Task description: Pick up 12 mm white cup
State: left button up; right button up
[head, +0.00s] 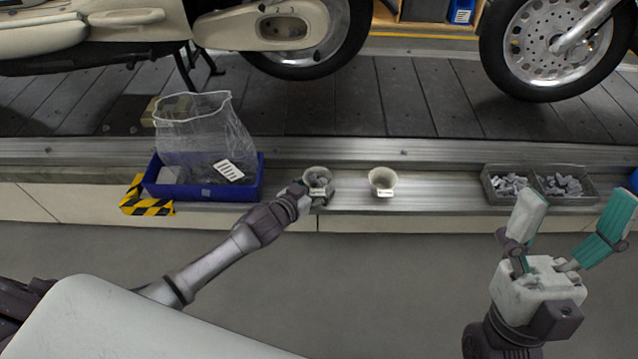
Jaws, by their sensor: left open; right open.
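Two small white cups stand on the metal ledge along the conveyor. The left white cup (318,175) holds some grey parts. The right white cup (381,178) has a pale label at its front; the writing on both cups is too small to read, so I cannot tell which is the 12 mm one. My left gripper (315,192) is open at the left cup, close against its near side; whether it touches the cup is unclear. My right gripper (578,208) is open and empty, its two fingers pointing up in front of the ledge at the right.
A blue bin (208,190) with a clear plastic bag (205,135) stands left of the cups. Grey trays (538,197) of small metal parts sit at the right. A motorcycle (290,35) stands on the slat conveyor (420,95) behind. The ledge between cups and trays is clear.

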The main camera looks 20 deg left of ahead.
pick_arm(q)
jog(key=c, duration=0.9)
jog(key=shift+r, duration=0.1)
